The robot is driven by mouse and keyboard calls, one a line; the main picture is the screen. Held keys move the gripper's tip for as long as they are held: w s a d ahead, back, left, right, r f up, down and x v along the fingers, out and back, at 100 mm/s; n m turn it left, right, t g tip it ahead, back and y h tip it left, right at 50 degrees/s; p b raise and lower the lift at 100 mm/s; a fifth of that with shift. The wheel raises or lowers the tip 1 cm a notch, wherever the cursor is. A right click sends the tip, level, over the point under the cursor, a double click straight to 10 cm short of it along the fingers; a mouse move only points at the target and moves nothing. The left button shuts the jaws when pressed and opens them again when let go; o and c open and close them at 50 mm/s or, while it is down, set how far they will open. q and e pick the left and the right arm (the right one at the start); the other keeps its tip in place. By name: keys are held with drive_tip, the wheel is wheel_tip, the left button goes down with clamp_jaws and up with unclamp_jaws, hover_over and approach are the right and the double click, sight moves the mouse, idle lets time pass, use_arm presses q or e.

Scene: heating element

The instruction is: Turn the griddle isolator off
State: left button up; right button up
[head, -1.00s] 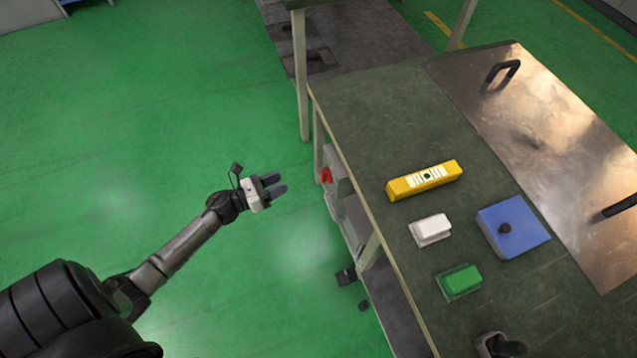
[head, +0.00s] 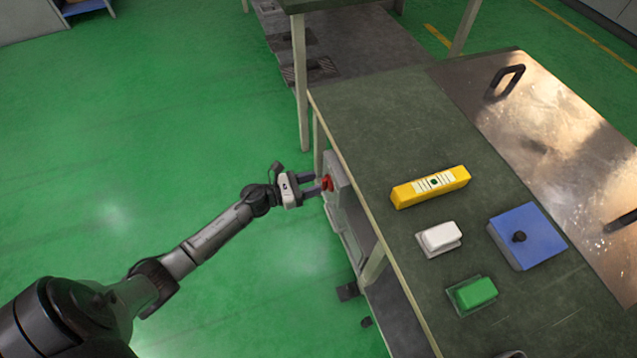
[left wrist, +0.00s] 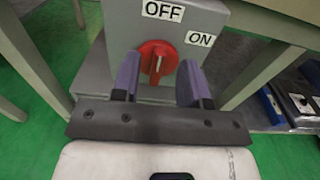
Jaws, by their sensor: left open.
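The griddle isolator is a grey box (head: 338,180) on the side of the workbench, with a red rotary knob (head: 327,183). In the left wrist view the red knob (left wrist: 157,62) sits below an OFF label (left wrist: 163,11), and an ON label (left wrist: 200,39) is to its right. The white mark on the knob looks near upright, tilted slightly right. My left gripper (head: 314,183) is open, with one finger on each side of the knob; it also shows in the left wrist view (left wrist: 160,82). I cannot tell whether the fingers touch it. My right gripper is out of view.
The workbench (head: 365,115) carries a yellow level-like bar (head: 431,187), a white block (head: 440,237), a green block (head: 476,293), a blue box with a black knob (head: 525,238) and a metal plate (head: 560,120). Bench legs stand beside the isolator. Green floor (head: 150,130) is clear to the left.

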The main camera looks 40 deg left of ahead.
sight(326, 184)
use_arm(q)
drive_tip(key=shift+x, duration=1.15)
drive_tip(key=shift+c, duration=0.3)
clamp_jaws()
